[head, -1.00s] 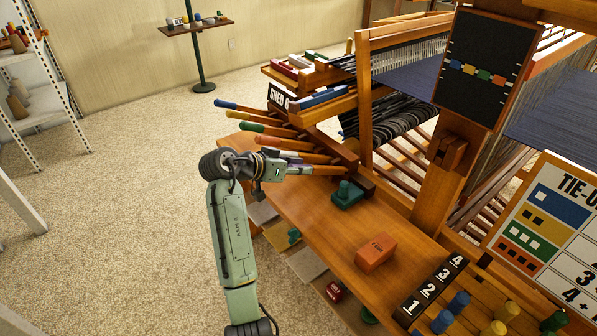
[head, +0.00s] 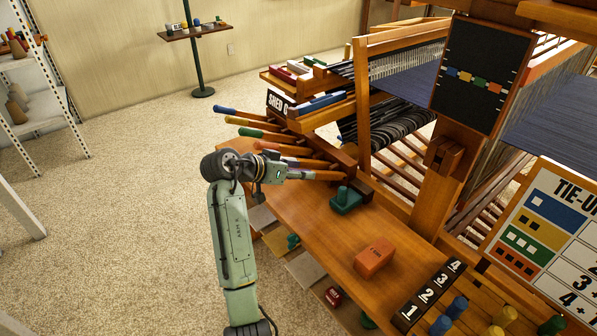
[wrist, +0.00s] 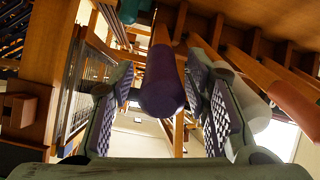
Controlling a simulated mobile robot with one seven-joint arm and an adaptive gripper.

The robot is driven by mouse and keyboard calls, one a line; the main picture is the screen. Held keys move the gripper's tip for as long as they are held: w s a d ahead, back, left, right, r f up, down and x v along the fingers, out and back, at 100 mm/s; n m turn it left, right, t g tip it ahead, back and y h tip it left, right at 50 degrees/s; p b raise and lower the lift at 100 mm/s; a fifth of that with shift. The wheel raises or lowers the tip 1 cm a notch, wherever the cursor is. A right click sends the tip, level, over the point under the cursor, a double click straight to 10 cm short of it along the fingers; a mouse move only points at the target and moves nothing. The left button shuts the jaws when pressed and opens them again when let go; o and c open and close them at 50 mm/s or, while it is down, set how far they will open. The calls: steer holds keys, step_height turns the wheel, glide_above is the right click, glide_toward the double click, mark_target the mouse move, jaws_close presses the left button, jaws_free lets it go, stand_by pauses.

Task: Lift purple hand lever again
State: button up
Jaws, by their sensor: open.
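The purple hand lever (wrist: 160,85) shows end-on in the wrist view, a dark purple round grip between my two finger pads. My gripper (wrist: 168,100) is open around it, and a gap shows on each side. In the head view my gripper (head: 288,173) is at the lower end of the fan of wooden levers, left of the loom post. A bit of purple (head: 300,174) shows at its fingers there; the rest of the grip is hidden.
A white grip (wrist: 248,105) and an orange grip (wrist: 295,103) lie close on the right. Blue (head: 225,110) and green (head: 250,133) levers fan out above.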

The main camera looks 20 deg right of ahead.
steer(key=v, duration=1.2)
steer(key=shift+f, duration=0.1)
